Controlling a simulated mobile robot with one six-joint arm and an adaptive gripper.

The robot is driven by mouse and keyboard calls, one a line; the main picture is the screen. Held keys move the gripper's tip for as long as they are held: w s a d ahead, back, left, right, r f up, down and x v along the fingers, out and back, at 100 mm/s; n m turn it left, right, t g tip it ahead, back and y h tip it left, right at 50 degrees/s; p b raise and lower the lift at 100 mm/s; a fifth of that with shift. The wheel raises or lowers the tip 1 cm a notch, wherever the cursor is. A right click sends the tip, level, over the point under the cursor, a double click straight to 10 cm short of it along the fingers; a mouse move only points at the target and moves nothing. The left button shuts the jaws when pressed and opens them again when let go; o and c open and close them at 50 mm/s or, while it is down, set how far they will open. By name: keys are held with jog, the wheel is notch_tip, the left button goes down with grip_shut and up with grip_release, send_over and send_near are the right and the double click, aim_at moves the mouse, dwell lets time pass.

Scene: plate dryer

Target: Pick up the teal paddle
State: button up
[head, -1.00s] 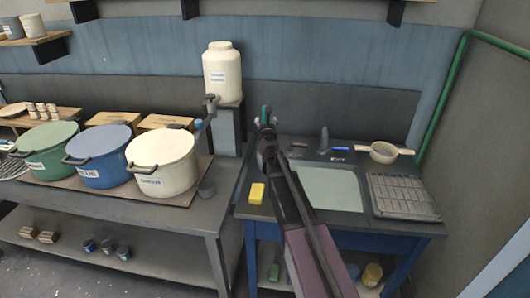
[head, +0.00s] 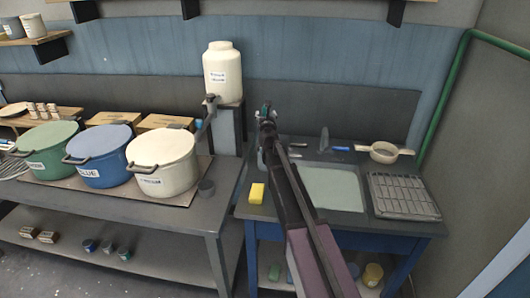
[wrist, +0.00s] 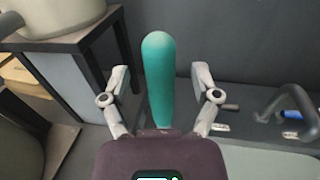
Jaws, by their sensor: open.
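The teal paddle shows in the wrist view as an upright teal bar with a rounded top (wrist: 158,70). Its lower end is hidden behind my gripper's body. My gripper (wrist: 160,76) is open, with one finger on each side of the bar and visible gaps between them. In the head view my gripper (head: 265,110) is over the back left of the blue sink bench. Only a small bit of teal shows at its tip there, and the arm hides the rest.
A white jug (head: 222,75) stands on a pedestal left of my gripper. A tap (wrist: 290,100) rises to the right in the wrist view. A yellow sponge (head: 256,193), a white pan (head: 384,153) and a wire rack (head: 402,197) lie on the bench. Large pots (head: 162,165) stand left.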

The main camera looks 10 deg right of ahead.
jog(key=shift+w+d, duration=0.1)
jog(key=shift+w, duration=0.75)
grip_shut()
